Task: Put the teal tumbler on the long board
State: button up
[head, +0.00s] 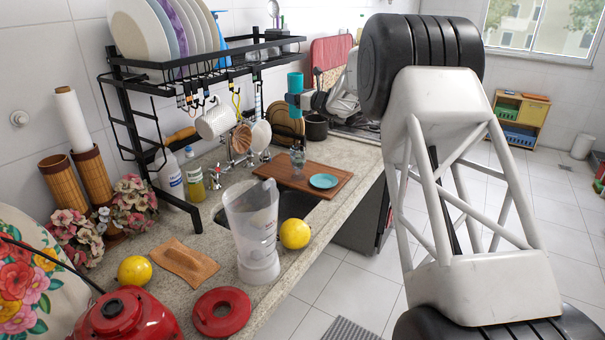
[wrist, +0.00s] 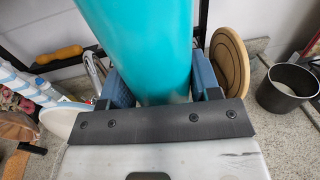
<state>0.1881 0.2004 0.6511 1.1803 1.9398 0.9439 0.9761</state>
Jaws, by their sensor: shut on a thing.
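The teal tumbler (head: 295,83) is held up in the air, upright, in front of the right end of the rack in the head view. It also fills the upper middle of the wrist view (wrist: 145,45). My gripper (head: 297,100) is shut on the tumbler, with a blue finger on each side of it in the wrist view (wrist: 165,88). The long board (head: 268,176) is a brown wooden board lying across the sink, below and in front of the tumbler. A small teal saucer (head: 323,181) lies on its right part, and a small grey-blue item (head: 297,158) stands at its far edge.
A black rack (head: 125,100) with plates and hanging mugs stands along the wall. A dark pot (head: 316,127) and round wooden boards (head: 285,118) stand behind the long board. A clear blender jug (head: 254,225) and a yellow fruit (head: 294,234) stand in front. The board's left part looks clear.

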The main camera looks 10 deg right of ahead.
jog(key=w+d+f+n+g+y, duration=0.2)
jog(key=d+f+n+g+y, duration=0.1)
jog(key=f, duration=0.9)
jog(key=shift+d, duration=0.4)
jog(key=shift+w, duration=0.1)
notch_tip(320, 180, down, 6)
dwell(0.7)
jog(key=shift+f, duration=0.25)
jog(key=shift+f, duration=1.75)
jog(key=shift+f, duration=0.15)
jog(key=o, duration=0.9)
